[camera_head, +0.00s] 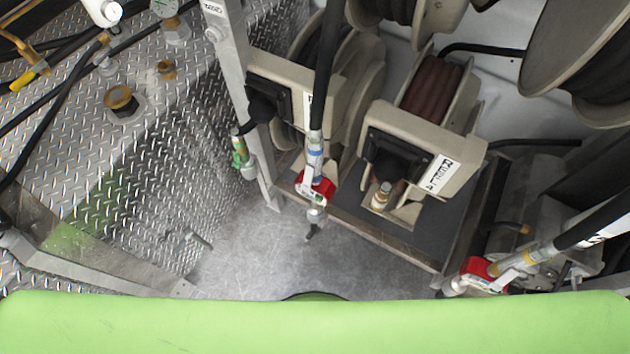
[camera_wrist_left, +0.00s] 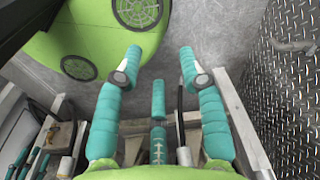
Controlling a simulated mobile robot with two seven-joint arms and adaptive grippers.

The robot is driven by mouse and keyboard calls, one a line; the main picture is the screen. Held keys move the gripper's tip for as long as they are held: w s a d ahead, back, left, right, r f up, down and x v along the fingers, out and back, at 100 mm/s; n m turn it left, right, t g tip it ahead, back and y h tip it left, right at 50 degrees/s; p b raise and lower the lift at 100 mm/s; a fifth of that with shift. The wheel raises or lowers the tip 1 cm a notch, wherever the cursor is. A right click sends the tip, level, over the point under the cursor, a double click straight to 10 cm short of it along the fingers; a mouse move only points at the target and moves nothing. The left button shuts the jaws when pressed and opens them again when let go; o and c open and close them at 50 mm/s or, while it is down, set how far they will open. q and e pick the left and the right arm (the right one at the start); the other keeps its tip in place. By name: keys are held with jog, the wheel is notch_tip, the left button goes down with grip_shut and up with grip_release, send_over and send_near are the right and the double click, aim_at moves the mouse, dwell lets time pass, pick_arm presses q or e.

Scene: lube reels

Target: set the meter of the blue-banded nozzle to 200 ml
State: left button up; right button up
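The blue-banded nozzle (camera_head: 315,152) hangs upright on a black hose near the middle of the head view. Below its blue band is a red and white body, probably the meter (camera_head: 316,188), with a metal tip beneath. The meter's reading is too small to make out. Neither gripper shows in the head view, and my right gripper is in no view.
A second red nozzle with a yellow band (camera_head: 525,258) hangs at the lower right. A hose end with a green fitting (camera_head: 240,152) is left of the blue-banded nozzle. Beige hose reels (camera_head: 425,150) stand behind. Diamond-plate (camera_head: 150,150) lies at left; the grey floor (camera_head: 270,250) is clear.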

pick_arm(q)
grip_shut()
jog(key=shift+w+a, duration=0.1)
dwell(1.0)
